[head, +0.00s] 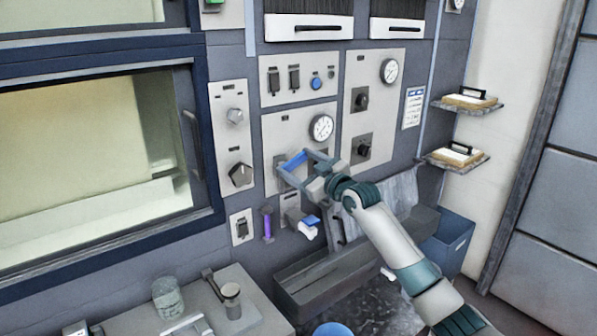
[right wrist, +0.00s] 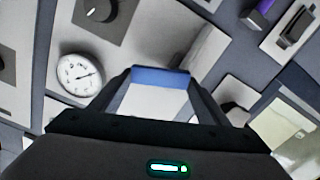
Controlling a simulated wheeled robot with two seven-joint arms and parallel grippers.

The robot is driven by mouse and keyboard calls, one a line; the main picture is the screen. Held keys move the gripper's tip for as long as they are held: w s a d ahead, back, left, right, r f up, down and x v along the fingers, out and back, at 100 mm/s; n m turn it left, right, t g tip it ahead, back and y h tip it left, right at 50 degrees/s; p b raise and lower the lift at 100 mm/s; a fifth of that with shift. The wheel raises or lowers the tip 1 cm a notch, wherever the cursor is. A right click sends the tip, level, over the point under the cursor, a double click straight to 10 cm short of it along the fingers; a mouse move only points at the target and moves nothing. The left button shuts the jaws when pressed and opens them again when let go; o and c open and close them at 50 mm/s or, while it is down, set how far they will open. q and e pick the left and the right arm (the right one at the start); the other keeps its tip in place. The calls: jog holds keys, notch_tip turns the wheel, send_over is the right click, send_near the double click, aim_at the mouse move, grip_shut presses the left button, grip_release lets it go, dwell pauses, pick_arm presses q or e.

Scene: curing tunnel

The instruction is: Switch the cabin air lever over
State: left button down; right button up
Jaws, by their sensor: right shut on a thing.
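A lever with a blue handle (head: 296,159) is on the grey panel below the round gauge, in the middle of the head view. No label on it can be read. My right gripper (head: 293,161) reaches it from the lower right, with one finger at each end of the handle, shut on it. In the right wrist view the blue handle (right wrist: 160,77) spans between the two fingertips (right wrist: 160,80). The lever's base is partly hidden by the gripper. My left gripper is not in view.
A gauge (head: 321,127) sits just above the lever. Black knobs (head: 362,148) are to the right and a large dark knob (head: 240,174) to the left. Below are a purple handle (head: 267,224), a blue-and-white item (head: 306,226) and a grey trough (head: 325,281). Two small shelves (head: 456,161) stick out at right.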

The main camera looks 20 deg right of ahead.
jog(key=n, duration=0.3)
jog(key=shift+s+a+r+b, duration=0.1)
jog(key=shift+a+r+b, duration=0.1)
jog(key=shift+r+b, duration=0.15)
jog(key=n, duration=0.2)
jog(key=shift+s+a+r+n, duration=0.1)
jog(key=shift+a+r+n, duration=0.1)
jog(key=shift+a+n, duration=0.1)
jog(key=n, duration=0.1)
jog(key=n+p, duration=0.1)
jog(key=n, duration=0.1)
jog(key=a+n, duration=0.1)
jog(key=shift+s+r+n, duration=0.2)
jog(key=shift+r+n, duration=0.05)
jog(key=shift+n, duration=0.05)
jog(key=shift+s+a+f+n+p, duration=0.1)
jog(key=shift+a+n+p, duration=0.15)
jog(key=shift+n, duration=0.4)
jog(key=shift+s+a+n+p, duration=0.1)
jog(key=shift+n+p, duration=0.3)
jog(key=shift+n, duration=0.2)
jog(key=shift+a+f+n+p, duration=0.1)
jog(key=shift+a+n+p, duration=0.15)
jog(key=shift+n, duration=0.4)
jog(key=o, duration=1.5)
